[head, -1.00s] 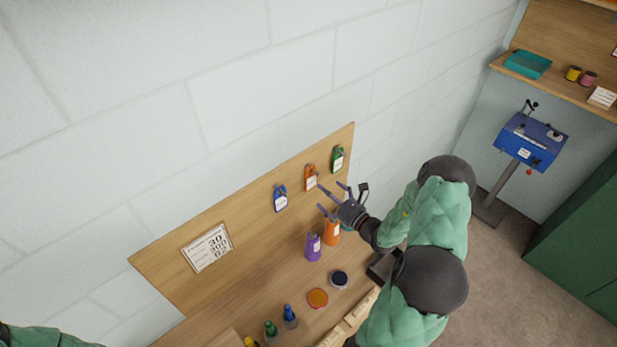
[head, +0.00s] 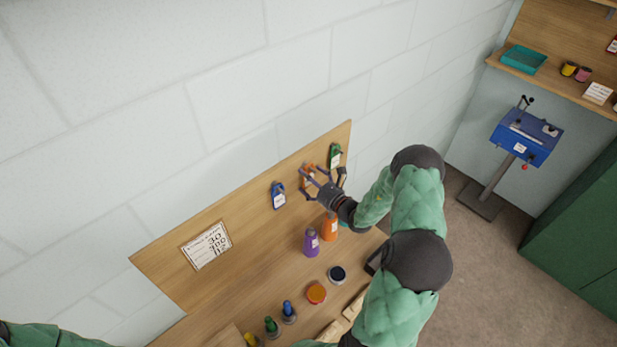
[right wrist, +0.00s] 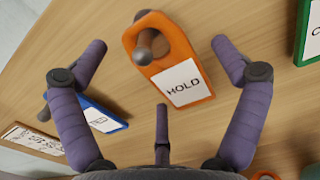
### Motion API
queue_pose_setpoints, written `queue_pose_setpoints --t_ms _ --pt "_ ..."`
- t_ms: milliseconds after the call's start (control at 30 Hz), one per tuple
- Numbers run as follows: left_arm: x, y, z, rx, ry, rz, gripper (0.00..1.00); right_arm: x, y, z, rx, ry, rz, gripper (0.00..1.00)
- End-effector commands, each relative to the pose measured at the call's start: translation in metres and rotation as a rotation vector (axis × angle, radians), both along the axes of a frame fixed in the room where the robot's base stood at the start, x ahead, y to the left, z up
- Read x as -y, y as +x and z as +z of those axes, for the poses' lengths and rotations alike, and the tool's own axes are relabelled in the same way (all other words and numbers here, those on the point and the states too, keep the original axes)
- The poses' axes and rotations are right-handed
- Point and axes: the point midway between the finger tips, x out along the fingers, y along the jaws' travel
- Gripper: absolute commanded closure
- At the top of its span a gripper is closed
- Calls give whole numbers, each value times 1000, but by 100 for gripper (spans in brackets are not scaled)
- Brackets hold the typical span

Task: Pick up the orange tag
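The orange tag (right wrist: 190,52) hangs from a peg (right wrist: 150,45) on the wooden back board, with a white label reading HOLD. In the head view the orange tag (head: 308,172) is partly hidden behind my right gripper's fingers. My right gripper (head: 319,181) is in front of it. In the right wrist view my right gripper (right wrist: 160,60) is open, its purple fingers spread on either side of the tag, apart from it. My left gripper is not in view; only a green sleeve shows at the bottom left of the head view.
A blue tag (head: 278,196) hangs to the left and a green tag (head: 335,156) to the right on the board (head: 250,229). Below stand a purple bottle (head: 311,243) and an orange bottle (head: 330,229). A printed card (head: 206,246) is on the board's left.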

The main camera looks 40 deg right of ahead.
Motion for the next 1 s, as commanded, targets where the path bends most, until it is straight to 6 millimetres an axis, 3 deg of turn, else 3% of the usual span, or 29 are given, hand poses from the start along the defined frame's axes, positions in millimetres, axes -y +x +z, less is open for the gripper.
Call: queue_pose_setpoints --t_ms 33,167,633,867,1000 --pt "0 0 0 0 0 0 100 0 0 0 0 0 0 22" --pt "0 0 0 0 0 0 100 0 0 0 0 0 0 56" --pt "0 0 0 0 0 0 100 0 0 2 1 -1 0 57" --pt "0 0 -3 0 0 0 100 0 0 16 3 -4 0 57" --pt "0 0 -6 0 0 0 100 4 -23 15 -1 -1 -3 57"
